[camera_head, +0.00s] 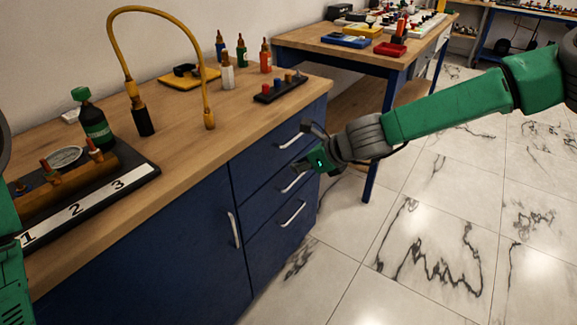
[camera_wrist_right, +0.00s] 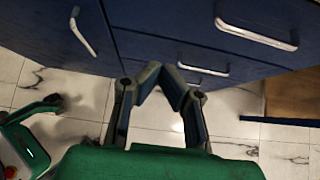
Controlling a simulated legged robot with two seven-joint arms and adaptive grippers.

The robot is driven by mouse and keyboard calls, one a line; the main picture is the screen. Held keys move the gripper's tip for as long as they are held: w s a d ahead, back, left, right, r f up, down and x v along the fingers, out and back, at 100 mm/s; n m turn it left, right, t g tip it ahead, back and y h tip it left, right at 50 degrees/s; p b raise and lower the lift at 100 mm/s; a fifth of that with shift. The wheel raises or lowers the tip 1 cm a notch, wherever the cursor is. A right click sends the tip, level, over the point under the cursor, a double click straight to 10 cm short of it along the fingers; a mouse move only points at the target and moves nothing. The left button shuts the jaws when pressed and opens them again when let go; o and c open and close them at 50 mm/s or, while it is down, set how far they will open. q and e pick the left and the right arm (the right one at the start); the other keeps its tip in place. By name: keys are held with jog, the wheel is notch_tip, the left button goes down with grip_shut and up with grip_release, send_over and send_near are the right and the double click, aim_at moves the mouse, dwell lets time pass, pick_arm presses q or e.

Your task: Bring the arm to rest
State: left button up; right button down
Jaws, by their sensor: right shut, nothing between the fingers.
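My right arm comes in from the right in the head view, stretched across the open floor. Its gripper (camera_head: 306,145) is in front of the blue drawers of the cabinet (camera_head: 190,235), below the worktop's edge. In the right wrist view the two fingers of the right gripper (camera_wrist_right: 161,72) meet at their tips, with nothing between them. The cabinet's drawer handles (camera_wrist_right: 257,33) show just beyond the fingers. I cannot tell whether the fingers touch the cabinet. At the left edge of the head view a green part of my left arm shows, but its gripper does not.
The gauge rig (camera_head: 66,155) with a numbered strip stands on the worktop (camera_head: 185,150) at left. A yellow hose (camera_head: 160,12), a dark green bottle (camera_head: 95,125) and a black rack (camera_head: 280,90) are there too. A second table (camera_head: 300,38) stands behind. The marble floor (camera_head: 420,240) is clear.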

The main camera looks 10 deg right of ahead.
jog(key=s+f+n+g+h, duration=0.35)
jog(key=s+f+n, duration=0.75)
jog(key=s+f, duration=0.6)
jog(key=s+d+f+n+g+h, duration=0.1)
jog(key=s+d+n, duration=0.4)
jog(key=s+n, duration=0.3)
jog(key=s+d+f+n+g+h, duration=0.1)
jog(key=s+d+n, duration=0.5)
jog(key=s, duration=0.9)
jog(key=n+g, duration=0.1)
jog(key=n, duration=0.2)
jog(key=shift+f+h, duration=0.35)
jog(key=shift+d, duration=0.1)
